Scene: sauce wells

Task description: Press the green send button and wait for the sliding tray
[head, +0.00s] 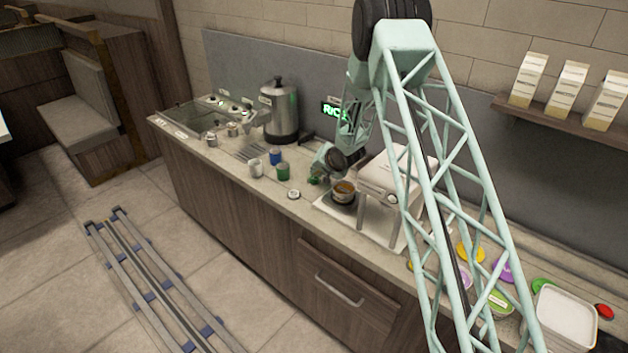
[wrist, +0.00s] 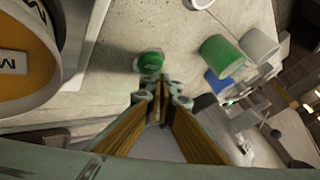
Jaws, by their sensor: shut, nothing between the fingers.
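The green send button (wrist: 150,62) shows in the wrist view, a round green cap with white marking on the counter. My gripper (wrist: 161,88) is shut and empty, its fingertips close beside the button in the picture; I cannot tell whether they touch. In the head view my gripper (head: 322,164) is down at the counter, partly hidden by my wrist, with the green button (head: 314,180) at its tip. A bowl of brown food (head: 344,188) stands on a dark round base beside a white machine (head: 385,173). I cannot tell which part is the sliding tray.
Blue (head: 276,156), green (head: 283,172) and white (head: 256,167) cups stand left of the button. A steel urn (head: 280,110) is behind them. A lit green sign (head: 333,110) hangs at the wall. Lids and a white tub (head: 562,318) lie at the right.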

